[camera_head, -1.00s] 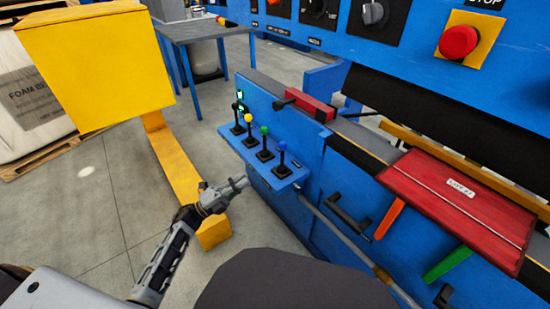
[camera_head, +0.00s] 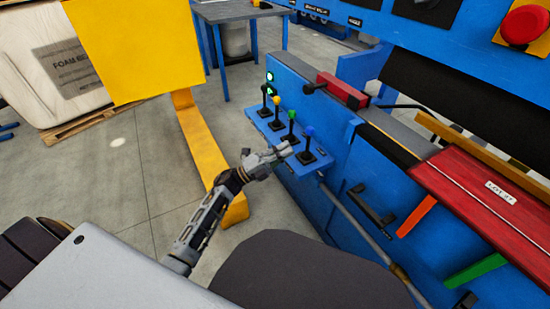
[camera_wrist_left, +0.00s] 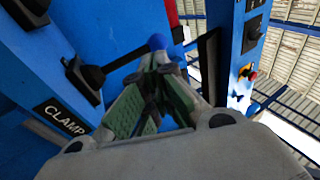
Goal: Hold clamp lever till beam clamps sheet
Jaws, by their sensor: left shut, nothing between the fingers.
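The clamp lever, with a blue ball knob (camera_head: 308,131), is the nearest of several on a blue control shelf (camera_head: 325,180). In the left wrist view its blue knob (camera_wrist_left: 157,41) shows just beyond my fingertips, and a CLAMP label (camera_wrist_left: 60,116) sits by its base. My left gripper (camera_head: 288,149) is shut and empty, beside the lever shaft and a little below the knob; whether it touches is unclear. A red panel with a lot label (camera_head: 475,172) lies on the machine at the right. I cannot make out the clamp beam surely. My right gripper is out of view.
Green (camera_head: 292,114), yellow (camera_head: 277,100) and black-knobbed levers stand close beside the clamp lever. A yellow box on a post (camera_head: 130,50) is at the left. A red block (camera_head: 342,90) sits above the shelf. Grey floor is open left of my arm.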

